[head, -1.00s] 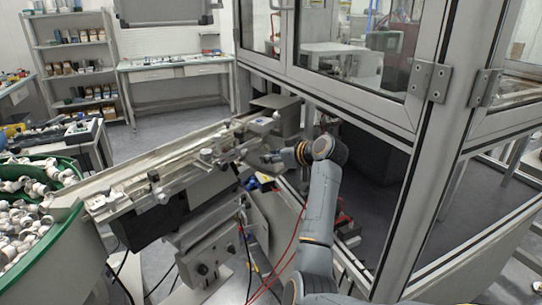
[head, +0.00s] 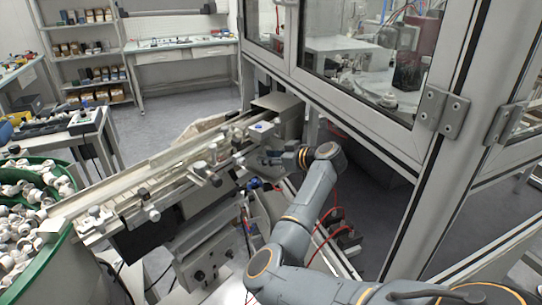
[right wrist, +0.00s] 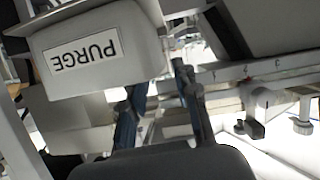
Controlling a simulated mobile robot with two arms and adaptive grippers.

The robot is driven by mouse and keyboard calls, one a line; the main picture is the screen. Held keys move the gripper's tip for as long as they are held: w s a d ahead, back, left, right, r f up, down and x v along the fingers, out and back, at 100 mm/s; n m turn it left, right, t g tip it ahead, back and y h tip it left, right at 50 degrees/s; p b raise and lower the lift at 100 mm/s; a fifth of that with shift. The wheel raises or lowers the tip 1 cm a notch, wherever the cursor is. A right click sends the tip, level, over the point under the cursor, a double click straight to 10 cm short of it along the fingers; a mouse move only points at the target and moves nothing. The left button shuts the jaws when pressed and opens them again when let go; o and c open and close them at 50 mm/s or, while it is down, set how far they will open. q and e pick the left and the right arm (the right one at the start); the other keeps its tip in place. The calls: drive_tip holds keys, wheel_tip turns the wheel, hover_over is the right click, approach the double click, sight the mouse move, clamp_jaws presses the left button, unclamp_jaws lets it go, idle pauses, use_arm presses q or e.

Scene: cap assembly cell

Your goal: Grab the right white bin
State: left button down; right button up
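A white bin with a PURGE label (right wrist: 140,62) fills the upper left of the right wrist view, where it appears upside down. I cannot make this bin out clearly in the head view. My right gripper (right wrist: 158,80) shows two dark fingers spread apart, with nothing visibly held between them. The fingers are close beside the bin's lower right edge in that picture; I cannot tell whether they touch it. In the head view my right gripper (head: 268,158) is small and partly hidden by its wrist, beside the conveyor's far end. My left gripper is not in view.
A metal conveyor rail (head: 150,180) runs diagonally across the head view, with a control box (head: 205,255) below it. A green-rimmed bowl of white caps (head: 68,238) stands at the left. A framed glass cabinet (head: 375,100) stands close on the right. Open floor lies behind the conveyor.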

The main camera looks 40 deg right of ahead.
drive_tip(key=p+x, duration=0.1)
drive_tip(key=x, duration=0.3)
drive_tip(key=shift+w+r, duration=0.1)
drive_tip(key=shift+w, duration=0.05)
drive_tip(key=shift+c, duration=0.2)
clamp_jaws()
